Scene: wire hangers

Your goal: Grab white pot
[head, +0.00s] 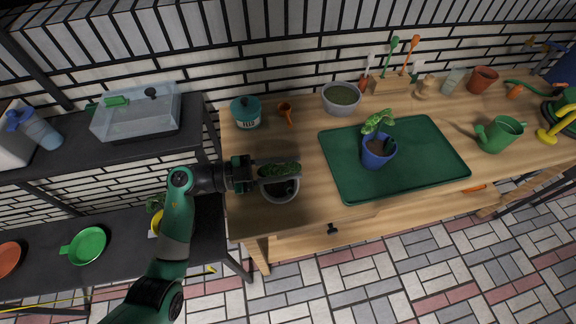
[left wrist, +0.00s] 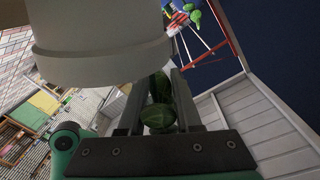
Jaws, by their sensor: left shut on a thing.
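The white pot (head: 281,193) is near the left front of the wooden table in the head view. Its pale round side and rim (left wrist: 100,50) fill the upper left of the left wrist view. A green leafy plant (head: 280,170) shows at its top. My left gripper (head: 278,171) reaches in from the left over the pot, its fingers on either side of the plant. In the left wrist view, leaves (left wrist: 160,105) lie between the fingers, and the pot hides part of one finger. I cannot tell whether the pot touches the table. My right gripper is not in view.
A green tray (head: 445,165) to the right carries a blue pot (head: 379,152) with a plant. A teal container (head: 246,112), a small orange pot (head: 285,110) and a grey bowl (head: 341,98) stand behind. Dark shelves (head: 85,165) are at the left.

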